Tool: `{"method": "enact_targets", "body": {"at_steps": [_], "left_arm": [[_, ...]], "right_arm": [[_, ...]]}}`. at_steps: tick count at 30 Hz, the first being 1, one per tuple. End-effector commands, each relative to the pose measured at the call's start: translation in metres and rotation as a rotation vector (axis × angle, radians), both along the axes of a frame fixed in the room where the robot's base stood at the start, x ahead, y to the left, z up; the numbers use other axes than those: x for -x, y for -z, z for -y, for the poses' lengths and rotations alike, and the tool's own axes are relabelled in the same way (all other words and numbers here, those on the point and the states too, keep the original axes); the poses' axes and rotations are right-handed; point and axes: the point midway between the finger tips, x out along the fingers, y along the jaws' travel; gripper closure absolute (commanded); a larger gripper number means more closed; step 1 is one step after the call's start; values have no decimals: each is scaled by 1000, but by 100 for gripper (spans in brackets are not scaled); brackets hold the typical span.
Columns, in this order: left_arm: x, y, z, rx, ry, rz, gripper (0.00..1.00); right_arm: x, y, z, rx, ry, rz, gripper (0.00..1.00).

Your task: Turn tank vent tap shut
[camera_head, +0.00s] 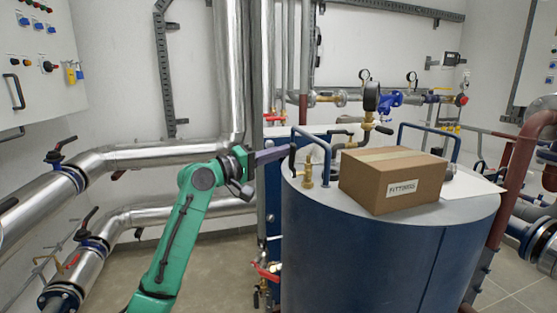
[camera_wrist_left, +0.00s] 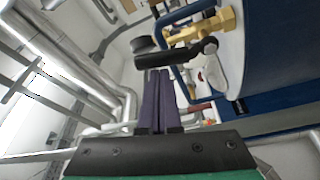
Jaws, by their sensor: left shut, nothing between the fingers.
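The tank vent tap is a small brass valve (camera_head: 308,173) on the near left rim of the blue tank's grey top. Its black lever handle (camera_head: 293,161) stands upright on the left of the brass body. My left gripper (camera_head: 287,152) has its purple fingers shut, with their tips at the lever; I cannot tell whether they touch. In the left wrist view the shut fingers (camera_wrist_left: 159,74) point at the black lever (camera_wrist_left: 172,55), and the brass tap body (camera_wrist_left: 204,27) is just beyond, at the upper right. My right gripper is not in view.
A cardboard box labelled FITTINGS (camera_head: 391,180) sits on the tank top (camera_head: 400,222), right of the tap. A blue rail (camera_head: 318,140) rises beside the tap. Silver pipes (camera_head: 160,156) run left of my arm. Open floor lies below.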

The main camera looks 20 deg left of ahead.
Motion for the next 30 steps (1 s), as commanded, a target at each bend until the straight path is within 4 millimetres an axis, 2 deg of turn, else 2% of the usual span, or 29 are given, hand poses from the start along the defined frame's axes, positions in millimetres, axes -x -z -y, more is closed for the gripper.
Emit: {"method": "enact_targets", "body": {"at_steps": [1, 15, 24, 30], "left_arm": [[3, 9, 3, -22, 4, 32, 100], [25, 19, 17, -261, 4, 411, 100], [37, 29, 25, -411, 3, 651, 100], [42, 37, 28, -507, 4, 803, 100]], "right_arm": [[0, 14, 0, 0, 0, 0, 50], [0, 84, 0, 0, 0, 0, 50], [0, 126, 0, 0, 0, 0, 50], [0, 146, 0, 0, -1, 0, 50]]}}
